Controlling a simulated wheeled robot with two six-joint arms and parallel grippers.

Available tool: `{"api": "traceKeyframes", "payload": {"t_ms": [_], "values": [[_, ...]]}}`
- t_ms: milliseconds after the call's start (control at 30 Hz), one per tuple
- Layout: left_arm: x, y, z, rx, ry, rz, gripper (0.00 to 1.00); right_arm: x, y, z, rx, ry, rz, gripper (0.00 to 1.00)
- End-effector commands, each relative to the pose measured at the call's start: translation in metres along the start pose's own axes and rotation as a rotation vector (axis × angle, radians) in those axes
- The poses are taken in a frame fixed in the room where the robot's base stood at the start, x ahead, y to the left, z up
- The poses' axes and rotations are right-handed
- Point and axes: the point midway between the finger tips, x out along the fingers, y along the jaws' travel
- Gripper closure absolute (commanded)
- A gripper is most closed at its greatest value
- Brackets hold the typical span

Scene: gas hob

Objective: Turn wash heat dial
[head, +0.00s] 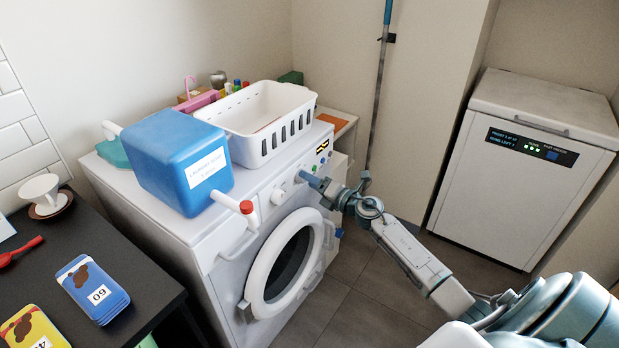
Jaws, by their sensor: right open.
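The washing machine (215,250) stands at the centre, with its control panel along the top of its front. A white round dial (278,196) is on the panel, left of my right gripper. My right gripper (308,179) is open, with its fingertips at the panel, just right of this dial. It partly covers the panel there, and I cannot tell whether it touches anything. Small coloured buttons and a lit display (323,145) are further right on the panel. I cannot read any dial label. My left gripper is not in view.
A blue detergent container (180,155) with a red-capped spout and a white basket (262,118) stand on the machine. The round door (262,262) is below the panel. A white chest freezer (490,190) is at right; a dark table (120,265) is at left.

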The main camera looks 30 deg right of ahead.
Motion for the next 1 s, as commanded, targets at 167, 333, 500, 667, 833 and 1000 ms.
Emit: {"api": "traceKeyframes", "payload": {"t_ms": [167,333,500,667,833,1000], "values": [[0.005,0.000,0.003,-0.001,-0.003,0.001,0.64,0.011,0.000,0.000,0.001,0.000,0.000,0.42],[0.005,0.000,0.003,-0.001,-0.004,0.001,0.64,0.012,0.000,0.000,0.000,0.000,0.000,0.42],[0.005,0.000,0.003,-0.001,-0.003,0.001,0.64,0.012,0.000,0.000,0.000,0.000,0.000,0.52],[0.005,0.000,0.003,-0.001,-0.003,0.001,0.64,0.012,0.000,0.000,0.000,0.000,0.000,0.83],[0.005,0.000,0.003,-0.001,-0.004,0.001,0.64,0.011,0.000,0.000,0.002,0.001,-0.001,0.86],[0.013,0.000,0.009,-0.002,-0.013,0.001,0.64,0.011,0.001,0.001,0.022,0.002,-0.003,0.86]]}}
